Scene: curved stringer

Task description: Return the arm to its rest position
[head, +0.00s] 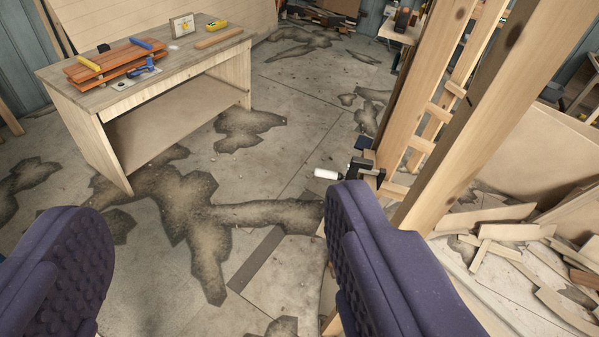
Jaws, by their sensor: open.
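My gripper (218,262) fills the lower part of the head view, with one purple ribbed finger at the lower left and one at the lower middle. The fingers are wide apart and nothing is between them; only the stained concrete floor shows in the gap. The gripper is open and empty. The rest of my arm is out of view.
A wooden workbench (178,108) at the upper left holds orange boards (112,64) and tools. Tall timber posts (478,105) stand close on the right, with a black clamp (366,172) near the right finger. Scrap wood (510,232) litters the right floor.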

